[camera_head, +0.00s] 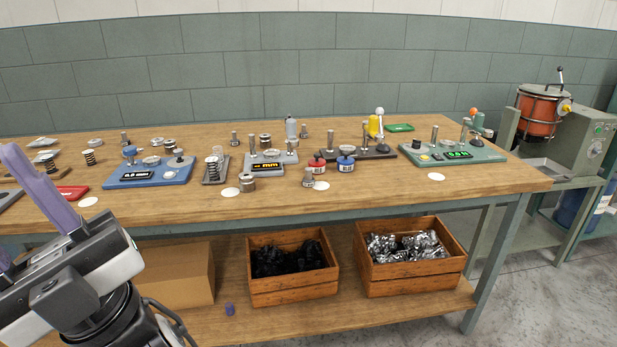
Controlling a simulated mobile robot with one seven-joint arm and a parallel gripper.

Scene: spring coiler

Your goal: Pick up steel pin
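Several small upright steel pieces stand on the wooden workbench (450,180), and I cannot tell for sure which is the steel pin. One pin-like piece (308,178) stands at the front middle, by a white disc. Similar ones stand farther back, one left of centre (234,138), one right of it (304,131) and one at the far left (124,137). My gripper (14,228) is at the left edge, its two lavender fingers spread apart with nothing seen between them. One finger is partly cut off by the frame. It is well left of these pieces.
A blue gauge (150,172), a grey "mm" gauge (265,166) and a green gauge (455,152) stand on the bench. Red and blue round weights (345,164) sit mid-bench. Crates (295,287) and a cardboard box (175,275) are below. The front right bench top is mostly clear.

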